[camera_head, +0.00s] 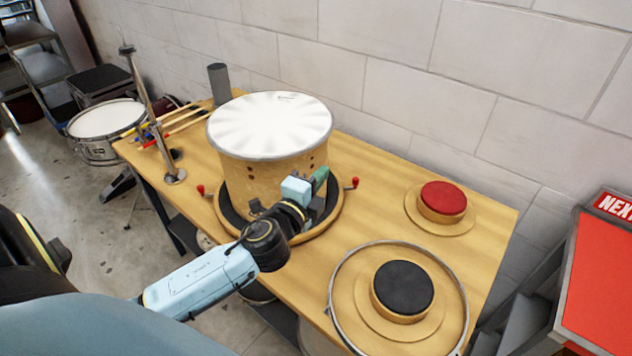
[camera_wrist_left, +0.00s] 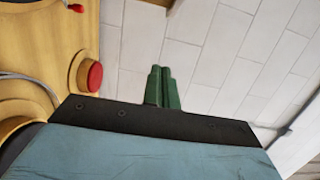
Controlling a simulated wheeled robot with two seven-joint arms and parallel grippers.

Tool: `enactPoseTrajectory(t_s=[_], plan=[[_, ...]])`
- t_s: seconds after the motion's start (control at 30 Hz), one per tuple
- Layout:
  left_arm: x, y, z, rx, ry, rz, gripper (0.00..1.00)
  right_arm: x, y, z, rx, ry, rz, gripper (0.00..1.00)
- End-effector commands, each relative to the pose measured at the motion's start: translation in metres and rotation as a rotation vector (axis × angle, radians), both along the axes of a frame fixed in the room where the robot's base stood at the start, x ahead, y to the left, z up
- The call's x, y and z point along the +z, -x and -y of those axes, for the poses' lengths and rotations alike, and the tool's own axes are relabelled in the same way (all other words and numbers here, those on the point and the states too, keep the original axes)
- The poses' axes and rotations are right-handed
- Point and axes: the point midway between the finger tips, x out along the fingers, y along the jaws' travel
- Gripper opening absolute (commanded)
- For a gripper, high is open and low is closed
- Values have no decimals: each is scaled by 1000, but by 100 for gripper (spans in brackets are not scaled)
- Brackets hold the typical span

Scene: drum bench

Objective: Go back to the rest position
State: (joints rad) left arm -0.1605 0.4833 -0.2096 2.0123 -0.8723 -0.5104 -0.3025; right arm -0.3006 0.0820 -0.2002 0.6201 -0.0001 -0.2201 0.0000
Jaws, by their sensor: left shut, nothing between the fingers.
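My left arm reaches in from the lower left in the head view. My left gripper (camera_head: 321,176) is in front of the right side of the drum (camera_head: 268,124), above the bench. In the left wrist view its two green fingers (camera_wrist_left: 162,87) lie side by side, shut, with nothing between them. The drum has a white top and a wooden shell and sits on a round black-topped base (camera_head: 228,213). Whether the gripper touches the drum cannot be told. My right gripper is in neither view.
The wooden bench (camera_head: 385,205) carries a red pad (camera_head: 443,198), a black pad (camera_head: 403,287) inside a metal hoop (camera_head: 335,277), a metal stand (camera_head: 150,110), sticks (camera_head: 185,122) and a grey cylinder (camera_head: 219,83). A block wall stands behind. A red panel (camera_head: 600,285) is at right.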

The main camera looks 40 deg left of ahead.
Motion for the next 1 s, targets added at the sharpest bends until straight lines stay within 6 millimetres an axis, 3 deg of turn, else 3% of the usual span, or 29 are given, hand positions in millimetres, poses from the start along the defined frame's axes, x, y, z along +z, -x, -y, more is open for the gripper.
enactPoseTrajectory(t_s=[0.13,0.37,0.53,0.67,0.8,1.0], plan=[[-1,11,1,0,0,-1,0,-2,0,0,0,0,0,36],[0,14,1,2,2,-1,0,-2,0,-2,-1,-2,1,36],[-15,31,-2,87,165,-66,0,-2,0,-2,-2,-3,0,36],[-52,71,-3,263,484,-229,0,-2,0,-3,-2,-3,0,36],[-93,127,13,454,801,-445,0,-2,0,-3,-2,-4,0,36],[-121,192,46,628,1064,-698,0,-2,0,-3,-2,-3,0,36]])
